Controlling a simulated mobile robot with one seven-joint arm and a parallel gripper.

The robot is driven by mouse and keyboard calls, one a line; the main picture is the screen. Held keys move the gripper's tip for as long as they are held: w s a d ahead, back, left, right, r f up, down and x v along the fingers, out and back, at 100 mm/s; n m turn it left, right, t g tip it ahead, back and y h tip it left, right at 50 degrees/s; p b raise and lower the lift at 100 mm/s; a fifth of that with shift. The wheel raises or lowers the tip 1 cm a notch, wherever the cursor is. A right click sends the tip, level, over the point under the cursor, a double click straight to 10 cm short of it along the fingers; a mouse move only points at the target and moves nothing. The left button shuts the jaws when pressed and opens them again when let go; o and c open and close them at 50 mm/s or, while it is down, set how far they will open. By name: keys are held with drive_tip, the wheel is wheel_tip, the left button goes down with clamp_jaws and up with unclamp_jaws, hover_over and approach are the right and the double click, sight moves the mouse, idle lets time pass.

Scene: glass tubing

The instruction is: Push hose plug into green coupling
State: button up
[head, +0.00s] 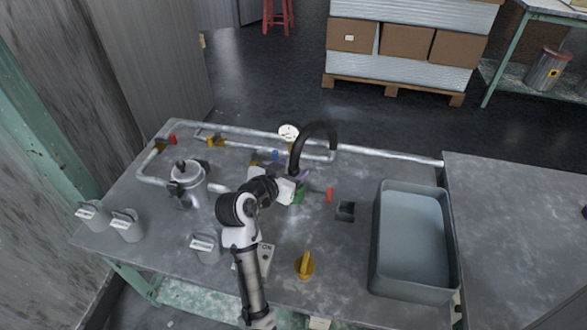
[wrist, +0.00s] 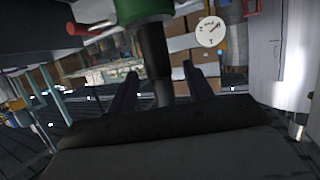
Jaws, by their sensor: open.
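The green coupling (head: 299,196) is on the bench beside my gripper in the head view, partly hidden by it. In the wrist view the green coupling (wrist: 140,10) is at the top edge. The black hose (head: 318,127) arches up above my gripper (head: 288,187) and bends down to the right. In the wrist view the black hose end (wrist: 155,62) meets the green coupling and runs down between the two fingers of my gripper (wrist: 165,78). The fingers are open, with a gap to each side of the hose. How deep the plug sits cannot be told.
A grey metal pipe (head: 375,153) with a round gauge (head: 288,132) runs along the bench's back. A grey basin (head: 412,235) stands right, a metal pot (head: 188,183) left. A yellow knob (head: 305,265) and red handle (head: 329,195) are near the gripper.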

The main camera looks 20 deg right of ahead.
drive_tip(key=b+v, duration=0.1)
drive_tip(key=v, duration=1.1)
